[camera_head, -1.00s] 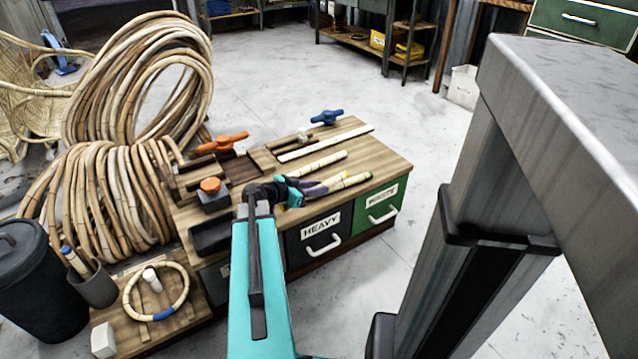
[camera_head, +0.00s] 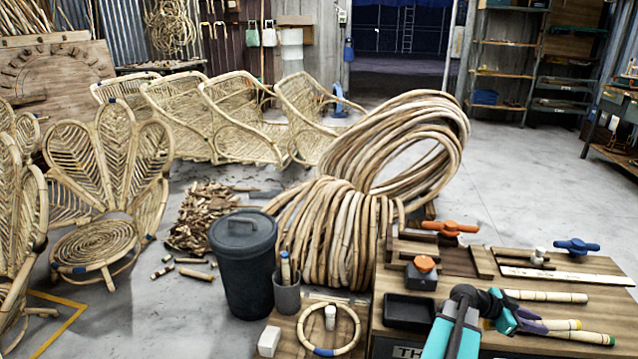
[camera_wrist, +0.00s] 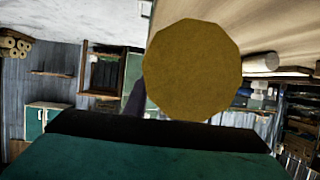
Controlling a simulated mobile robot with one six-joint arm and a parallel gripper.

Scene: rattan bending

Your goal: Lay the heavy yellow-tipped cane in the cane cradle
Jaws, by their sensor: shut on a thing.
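My gripper (camera_head: 535,325) is at the right end of the workbench, its purple-grey fingers low over the top. It is shut on a cane (camera_head: 565,324) that lies along the bench direction. In the wrist view a round yellow-brown cane end (camera_wrist: 193,70) fills the middle, close to the camera. A second pale cane (camera_head: 584,338) is just in front, and another (camera_head: 545,296) lies behind. I cannot tell whether the held cane touches the bench. No part is clearly recognisable as the cane cradle; dark wooden blocks (camera_head: 418,237) stand at the bench's back left.
The bench carries a black tray (camera_head: 409,311), an orange-knobbed block (camera_head: 423,273), an orange clamp (camera_head: 453,228), a blue clamp (camera_head: 577,246) and a pale ruler-like strip (camera_head: 570,277). Large cane coils (camera_head: 335,235) and a dark bin (camera_head: 243,262) stand left.

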